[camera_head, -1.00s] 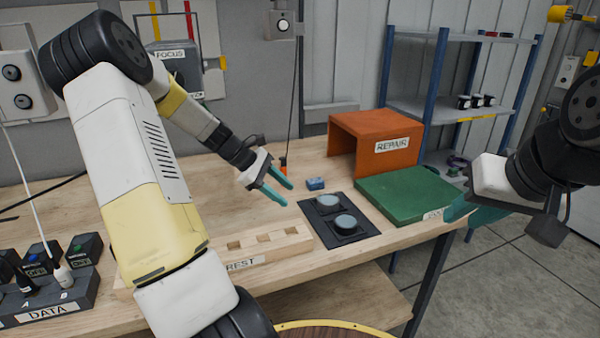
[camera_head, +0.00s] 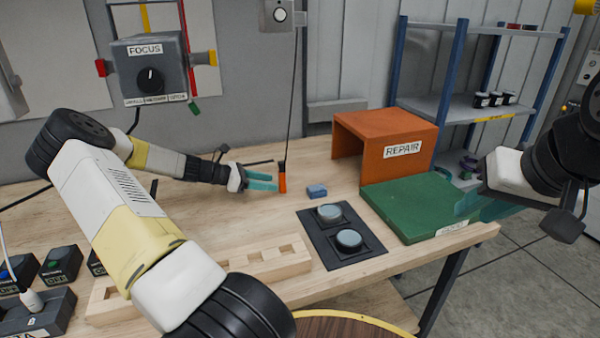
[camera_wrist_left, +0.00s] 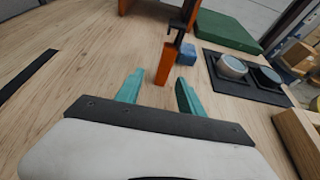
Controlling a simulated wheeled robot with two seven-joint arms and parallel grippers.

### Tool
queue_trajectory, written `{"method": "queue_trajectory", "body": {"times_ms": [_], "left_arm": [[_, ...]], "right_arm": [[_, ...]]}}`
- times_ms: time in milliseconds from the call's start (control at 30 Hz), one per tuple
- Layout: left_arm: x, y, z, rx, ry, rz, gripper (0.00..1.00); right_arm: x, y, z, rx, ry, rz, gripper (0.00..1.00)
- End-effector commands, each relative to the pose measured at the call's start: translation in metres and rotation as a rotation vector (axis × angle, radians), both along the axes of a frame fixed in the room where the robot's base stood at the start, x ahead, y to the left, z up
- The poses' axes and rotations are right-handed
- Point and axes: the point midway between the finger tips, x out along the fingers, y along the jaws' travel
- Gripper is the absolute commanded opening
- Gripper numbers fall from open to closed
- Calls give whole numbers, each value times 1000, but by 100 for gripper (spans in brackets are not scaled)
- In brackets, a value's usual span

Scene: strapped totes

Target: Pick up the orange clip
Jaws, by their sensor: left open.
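The orange clip (camera_head: 282,178) hangs upright at the lower end of a dark cord, close over the wooden table. My left gripper (camera_head: 270,181) is at the clip with its teal fingers pointing right. In the left wrist view the orange clip (camera_wrist_left: 166,64) stands just ahead of and between the open left fingertips (camera_wrist_left: 158,88), with no visible grip on it. My right gripper (camera_head: 472,206) is at the right, by the green mat's edge; its fingers overlap in view and their opening is unclear.
A blue block (camera_head: 317,191) lies just right of the clip. A black plate (camera_head: 322,236) with two round buttons, an orange REPAIR box (camera_head: 372,130) and a green mat (camera_head: 408,208) stand further right. A slotted wooden rest (camera_head: 255,266) lies in front. A FOCUS box (camera_head: 150,66) hangs behind.

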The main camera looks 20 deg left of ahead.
Motion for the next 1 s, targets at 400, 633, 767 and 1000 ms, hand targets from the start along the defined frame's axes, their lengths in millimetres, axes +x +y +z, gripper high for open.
{"method": "queue_trajectory", "body": {"times_ms": [400,633,767,1000], "left_arm": [[27,-45,-20,1,1,-3,45],[29,-47,-21,2,0,-2,45],[29,-47,-21,2,0,-2,32],[29,-47,-21,2,0,-2,0]], "right_arm": [[0,0,0,0,0,0,28],[0,0,0,0,0,0,28],[0,0,0,0,0,0,28],[0,0,0,0,0,0,28]]}}
